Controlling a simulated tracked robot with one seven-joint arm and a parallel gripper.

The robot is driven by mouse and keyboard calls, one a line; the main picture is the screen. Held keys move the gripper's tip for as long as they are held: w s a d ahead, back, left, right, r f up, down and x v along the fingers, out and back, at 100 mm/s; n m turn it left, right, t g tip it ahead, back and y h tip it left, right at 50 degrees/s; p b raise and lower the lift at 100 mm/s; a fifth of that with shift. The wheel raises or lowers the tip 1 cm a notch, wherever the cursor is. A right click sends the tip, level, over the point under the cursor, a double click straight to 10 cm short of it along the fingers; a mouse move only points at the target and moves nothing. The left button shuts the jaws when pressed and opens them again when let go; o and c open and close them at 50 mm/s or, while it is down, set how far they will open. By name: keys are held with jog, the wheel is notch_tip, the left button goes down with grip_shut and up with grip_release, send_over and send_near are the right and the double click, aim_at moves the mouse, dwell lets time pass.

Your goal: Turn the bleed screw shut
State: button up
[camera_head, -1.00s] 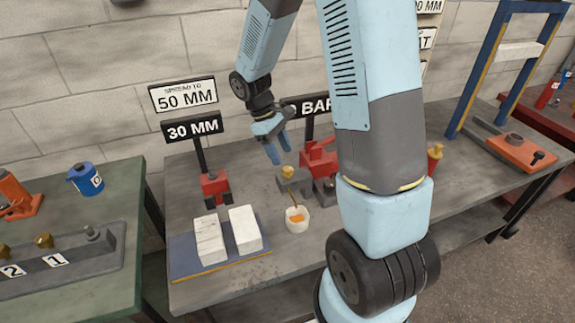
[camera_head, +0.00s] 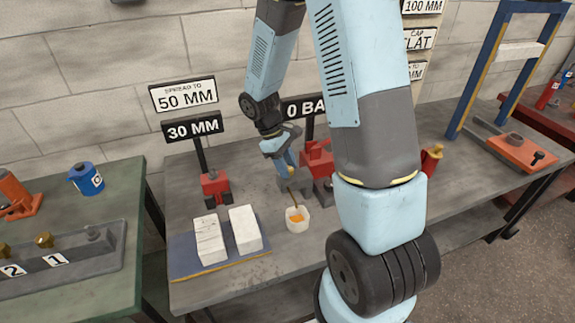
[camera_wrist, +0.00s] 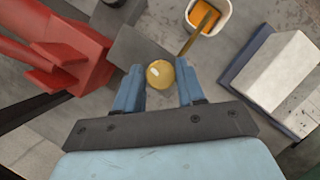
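The bleed screw (camera_wrist: 159,74) is a round brass knob on a grey block (camera_wrist: 140,47). In the wrist view it lies between the fingertips of my gripper (camera_wrist: 159,88), with a narrow gap on each side. My gripper is open around it; no firm contact shows. In the head view my gripper (camera_head: 288,166) points down over the block and hides the knob. A thin brass tube (camera_wrist: 192,38) runs from the block towards a white cup (camera_head: 298,225) with orange liquid in it.
A red pump body (camera_wrist: 65,50) stands close beside the block; it also shows in the head view (camera_head: 318,160). A red spreader (camera_head: 215,188) and white blocks (camera_head: 210,240) are to the left. A sign (camera_head: 305,108), partly hidden by my arm, reads "0 BA".

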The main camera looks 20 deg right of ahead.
jog(key=shift+d, duration=0.1)
jog(key=c, duration=0.6)
jog(key=shift+c, duration=0.2)
jog(key=m+y, duration=0.1)
jog(key=m, duration=0.2)
jog(key=shift+w+m+g, duration=0.1)
jog(key=shift+m+g, duration=0.2)
jog(key=shift+m, duration=0.1)
jog(key=m+y, duration=0.2)
jog(key=m, duration=0.2)
jog(key=shift+d+m, duration=0.1)
jog(key=shift+m, duration=0.2)
jog(key=m+y, duration=0.1)
jog(key=m, duration=0.3)
jog(key=shift+d+y, duration=0.1)
jog(key=shift+y, duration=0.3)
jog(key=shift+m+y, duration=0.5)
jog(key=shift+m, duration=1.6)
